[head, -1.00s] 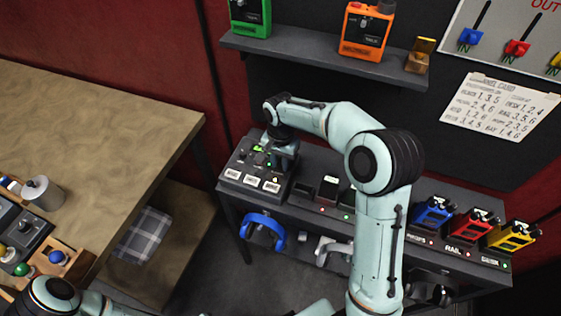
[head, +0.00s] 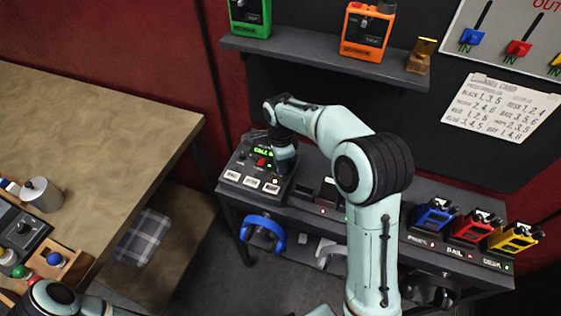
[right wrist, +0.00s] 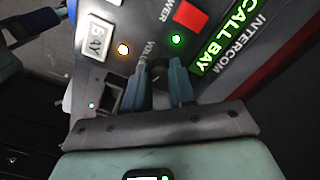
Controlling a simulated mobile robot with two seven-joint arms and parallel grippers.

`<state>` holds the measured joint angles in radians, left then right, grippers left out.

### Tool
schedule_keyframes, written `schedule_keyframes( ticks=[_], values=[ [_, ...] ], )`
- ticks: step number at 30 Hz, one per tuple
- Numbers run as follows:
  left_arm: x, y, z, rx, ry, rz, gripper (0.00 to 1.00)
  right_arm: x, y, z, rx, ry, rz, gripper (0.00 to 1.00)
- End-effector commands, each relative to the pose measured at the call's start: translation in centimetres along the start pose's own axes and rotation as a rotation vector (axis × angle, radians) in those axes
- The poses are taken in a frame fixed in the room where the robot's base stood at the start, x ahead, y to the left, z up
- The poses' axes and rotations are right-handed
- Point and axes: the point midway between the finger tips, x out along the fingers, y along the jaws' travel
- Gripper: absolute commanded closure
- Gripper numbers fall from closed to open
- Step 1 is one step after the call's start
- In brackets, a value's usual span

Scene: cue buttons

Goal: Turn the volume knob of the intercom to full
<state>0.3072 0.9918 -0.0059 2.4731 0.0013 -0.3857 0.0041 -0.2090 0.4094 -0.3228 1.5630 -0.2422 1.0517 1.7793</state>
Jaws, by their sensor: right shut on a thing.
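The intercom (head: 240,180) is a dark grey sloped box on the left end of the console. Its display (head: 262,152) is lit green; in the right wrist view the display (right wrist: 226,45) reads "CALL BAY". My right gripper (head: 284,164) reaches down over the panel's right side. In the right wrist view its fingers (right wrist: 158,78) are shut on the dark volume knob (right wrist: 159,64), beside the "VOLUME" lettering. The knob is mostly hidden between the fingers, so its setting cannot be read. Part of my left arm shows at the bottom left, without its gripper.
A red power button (right wrist: 190,16) and lit lamps sit close to the fingers. A blue headset (head: 270,228) hangs below the intercom. Blue, red and yellow handsets (head: 472,228) stand at the console's right. A shelf (head: 300,48) with green and orange radios is above.

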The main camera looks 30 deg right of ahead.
Motion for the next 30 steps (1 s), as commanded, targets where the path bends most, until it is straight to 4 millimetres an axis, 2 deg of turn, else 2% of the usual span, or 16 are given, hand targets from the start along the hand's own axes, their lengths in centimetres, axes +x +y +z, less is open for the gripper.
schedule_keyframes(
  ticks=[10, 26, 27, 29, 30],
  values=[
    [-0.10, 0.06, -0.06, 0.000, 0.001, 0.000, 0.57, -0.20, -0.15, -0.12, 0.134, 0.001, -0.006, 1.00],
    [-0.10, 0.06, -0.07, 0.000, 0.001, 0.000, 0.57, -0.19, -0.15, -0.15, 0.156, 0.001, -0.006, 1.00],
    [-0.10, 0.06, -0.07, 0.000, 0.001, 0.000, 0.57, -0.18, -0.14, -0.15, 0.156, 0.001, -0.006, 0.66],
    [-0.10, 0.06, -0.07, 0.000, 0.001, 0.000, 0.57, -0.16, -0.13, -0.13, 0.155, 0.001, -0.005, 0.50],
    [-0.10, 0.06, -0.06, 0.000, 0.001, 0.000, 0.57, -0.14, -0.11, -0.12, 0.155, 0.001, -0.005, 0.50]
  ],
)
